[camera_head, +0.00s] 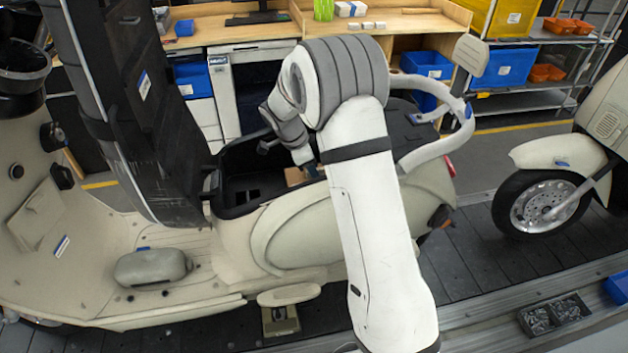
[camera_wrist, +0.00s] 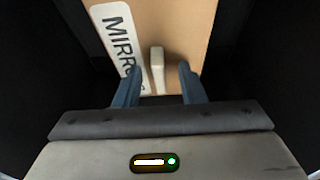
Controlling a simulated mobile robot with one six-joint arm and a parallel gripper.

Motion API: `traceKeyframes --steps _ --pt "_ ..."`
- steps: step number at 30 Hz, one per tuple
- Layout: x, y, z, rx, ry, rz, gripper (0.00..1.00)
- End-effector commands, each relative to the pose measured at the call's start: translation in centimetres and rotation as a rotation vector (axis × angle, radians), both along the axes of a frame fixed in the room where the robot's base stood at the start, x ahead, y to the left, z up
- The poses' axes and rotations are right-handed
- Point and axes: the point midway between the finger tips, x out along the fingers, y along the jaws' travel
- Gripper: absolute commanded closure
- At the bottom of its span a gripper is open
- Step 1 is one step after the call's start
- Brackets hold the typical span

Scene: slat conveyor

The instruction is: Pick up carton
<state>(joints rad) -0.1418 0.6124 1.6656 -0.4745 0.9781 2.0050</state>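The carton is brown cardboard with a white label reading "MIRRO…". In the wrist view the carton (camera_wrist: 190,25) lies right ahead of my gripper (camera_wrist: 157,72). A narrow white raised piece (camera_wrist: 157,70) stands on its face between my two blue fingers. The fingers are apart, with a gap on each side of the white piece. In the head view the carton (camera_head: 295,177) shows only as a small brown patch inside the scooter's dark storage compartment (camera_head: 238,196). My gripper reaches down into that compartment and is mostly hidden behind my arm.
The cream scooter (camera_head: 290,235) stands on the dark slat conveyor (camera_head: 480,285), its raised black seat (camera_head: 125,90) left of the compartment. A curved grab rail (camera_head: 435,150) is close on the right of my arm. Another scooter's wheel (camera_head: 541,205) stands farther right. Dark compartment walls flank my fingers.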

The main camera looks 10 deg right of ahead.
Motion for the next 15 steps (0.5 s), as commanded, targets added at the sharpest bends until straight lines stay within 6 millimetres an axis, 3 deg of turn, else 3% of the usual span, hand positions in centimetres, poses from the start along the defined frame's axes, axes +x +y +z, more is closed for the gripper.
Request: traceKeyframes --steps 6,15 --pt "0.01 -0.01 -0.12 0.0 -0.001 0.0 0.64" --pt "0.0 0.04 -0.09 0.0 -0.001 0.001 0.88"
